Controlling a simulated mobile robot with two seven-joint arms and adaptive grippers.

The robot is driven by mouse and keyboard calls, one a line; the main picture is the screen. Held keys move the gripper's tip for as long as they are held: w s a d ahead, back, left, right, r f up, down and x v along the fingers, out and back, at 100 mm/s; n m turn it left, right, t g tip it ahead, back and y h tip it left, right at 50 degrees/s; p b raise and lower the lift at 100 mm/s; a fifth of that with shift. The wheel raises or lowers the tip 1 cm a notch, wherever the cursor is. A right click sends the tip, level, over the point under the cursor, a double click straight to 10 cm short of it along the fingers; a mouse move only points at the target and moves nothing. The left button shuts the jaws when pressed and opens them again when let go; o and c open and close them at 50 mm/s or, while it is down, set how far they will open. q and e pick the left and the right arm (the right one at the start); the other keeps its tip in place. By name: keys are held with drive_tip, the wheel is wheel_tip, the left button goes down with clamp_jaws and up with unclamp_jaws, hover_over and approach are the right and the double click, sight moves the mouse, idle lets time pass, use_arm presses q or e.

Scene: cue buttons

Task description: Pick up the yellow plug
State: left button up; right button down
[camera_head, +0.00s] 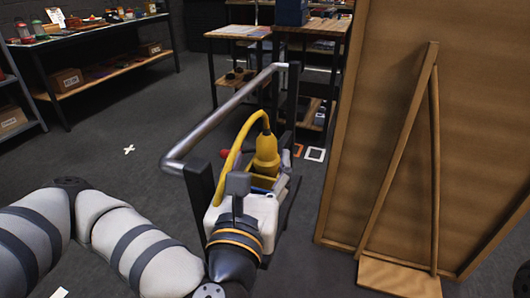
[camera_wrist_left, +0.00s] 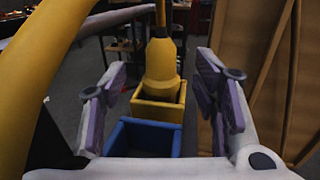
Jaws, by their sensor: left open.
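The yellow plug (camera_head: 265,158) stands upright on the cart, with a thick yellow cable (camera_head: 228,148) arching from its top to the left and down. In the left wrist view the plug (camera_wrist_left: 161,62) rises from a yellow bin (camera_wrist_left: 158,112). My left gripper (camera_head: 252,186) is in front of the plug, pointing toward it. In the left wrist view its fingers (camera_wrist_left: 162,72) are spread, one on each side of the plug's line, with nothing between them held. The gripper body hides part of the bins in the head view. My right gripper is not in view.
A blue bin (camera_wrist_left: 142,138) sits in front of the yellow bin, nearer my gripper. The cart's metal handle (camera_head: 225,112) runs along its left and back. A large wooden panel with a brace (camera_head: 395,160) stands close on the right. Open floor (camera_head: 110,150) lies to the left.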

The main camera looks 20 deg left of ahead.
sight(265, 149)
use_arm(q)
drive_tip(key=shift+w+a+f+b, duration=0.15)
drive_tip(key=shift+w+b, duration=0.35)
drive_tip(key=shift+w, duration=0.3)
drive_tip(key=w, duration=0.5)
drive_tip(key=shift+w+a+r, duration=0.2)
drive_tip(key=shift+w+a, duration=0.05)
drive_tip(key=shift+a, duration=0.15)
clamp_jaws()
